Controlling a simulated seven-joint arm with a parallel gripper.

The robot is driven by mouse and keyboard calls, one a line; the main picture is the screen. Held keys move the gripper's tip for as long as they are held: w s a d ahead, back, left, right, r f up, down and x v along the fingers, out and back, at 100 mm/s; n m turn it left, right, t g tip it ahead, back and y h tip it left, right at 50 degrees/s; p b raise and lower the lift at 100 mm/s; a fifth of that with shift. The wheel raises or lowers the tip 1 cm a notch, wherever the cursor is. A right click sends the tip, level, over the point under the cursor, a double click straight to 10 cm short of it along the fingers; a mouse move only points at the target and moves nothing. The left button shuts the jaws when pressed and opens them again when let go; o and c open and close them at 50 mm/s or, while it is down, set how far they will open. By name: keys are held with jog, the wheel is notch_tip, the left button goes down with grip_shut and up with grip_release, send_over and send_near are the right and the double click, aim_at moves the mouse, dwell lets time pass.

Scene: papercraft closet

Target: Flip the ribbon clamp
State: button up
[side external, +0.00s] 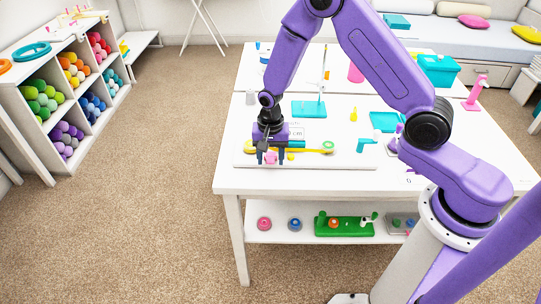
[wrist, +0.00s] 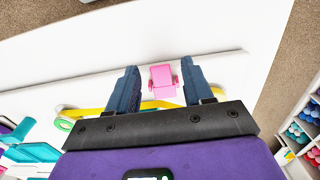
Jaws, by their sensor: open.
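The ribbon clamp appears to be the small pink block (side external: 270,157) on the white board (side external: 345,164) near the table's front left. In the wrist view the pink block (wrist: 162,76) has small darker pink knobs at its sides. My gripper (side external: 270,161) points down over it. In the wrist view the open fingers of my gripper (wrist: 160,68) stand on either side of the block, with a visible gap at each side. A yellow ribbon-like strip (side external: 308,150) runs beside it, partly hidden by my gripper.
A teal tray (side external: 309,109) with an upright rod stands behind. A teal hook-shaped piece (side external: 366,144) lies to the right. A teal box (side external: 438,69) and pink stand (side external: 476,93) are farther back. The table's front left corner (side external: 222,187) is clear.

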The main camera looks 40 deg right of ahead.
grip_shut()
jog(key=shift+d, duration=0.1)
jog(key=shift+w+d+g+y, duration=0.1)
jog(key=shift+g+y, duration=0.2)
jog(key=shift+g, duration=0.1)
jog(key=shift+w+d+r+g+y, duration=0.2)
jog(key=shift+g+y, duration=0.5)
jog(key=shift+y, duration=0.05)
jog(key=shift+w+d+r+g+y, duration=0.15)
jog(key=shift+w+g+y, duration=0.05)
jog(key=shift+g+y, duration=0.55)
grip_release()
